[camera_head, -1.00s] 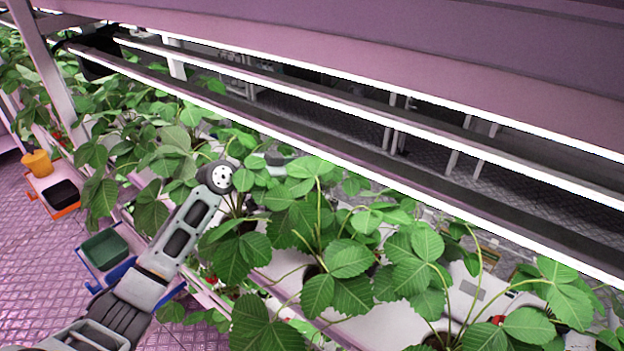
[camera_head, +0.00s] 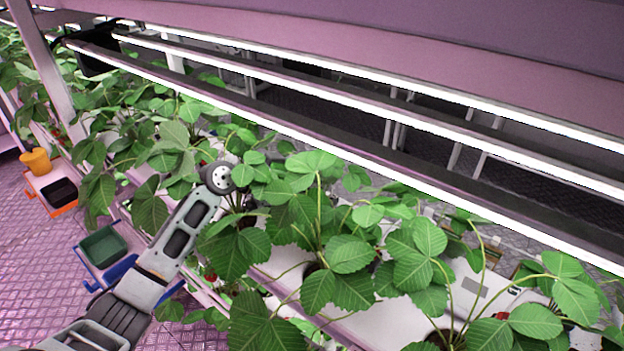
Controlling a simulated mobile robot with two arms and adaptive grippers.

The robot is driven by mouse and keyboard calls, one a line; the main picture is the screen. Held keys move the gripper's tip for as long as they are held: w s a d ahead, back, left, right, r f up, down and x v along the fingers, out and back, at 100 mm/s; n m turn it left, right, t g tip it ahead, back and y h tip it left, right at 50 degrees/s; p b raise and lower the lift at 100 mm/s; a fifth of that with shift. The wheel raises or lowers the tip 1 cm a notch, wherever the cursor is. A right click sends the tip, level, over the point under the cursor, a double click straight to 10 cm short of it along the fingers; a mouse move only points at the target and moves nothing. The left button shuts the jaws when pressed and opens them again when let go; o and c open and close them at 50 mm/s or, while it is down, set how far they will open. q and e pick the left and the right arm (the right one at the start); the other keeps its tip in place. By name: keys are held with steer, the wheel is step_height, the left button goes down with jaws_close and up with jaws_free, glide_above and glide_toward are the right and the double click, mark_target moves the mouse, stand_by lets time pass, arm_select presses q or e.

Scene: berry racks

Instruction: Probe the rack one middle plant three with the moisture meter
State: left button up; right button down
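Strawberry plants (camera_head: 345,255) with broad green leaves fill the rack shelf under the light bars. They stand in a white trough (camera_head: 375,330), partly hidden by leaves. I cannot tell which plant is plant three. An arm of mine comes in from the lower left, and its joint reaches the leaves left of the middle. The gripper beyond that joint is hidden by foliage. No moisture meter is visible. My other arm and gripper are out of view.
Bright light bars (camera_head: 330,146) run diagonally just above the plants. A rack post (camera_head: 45,75) stands at the left. The tiled floor at lower left is clear.

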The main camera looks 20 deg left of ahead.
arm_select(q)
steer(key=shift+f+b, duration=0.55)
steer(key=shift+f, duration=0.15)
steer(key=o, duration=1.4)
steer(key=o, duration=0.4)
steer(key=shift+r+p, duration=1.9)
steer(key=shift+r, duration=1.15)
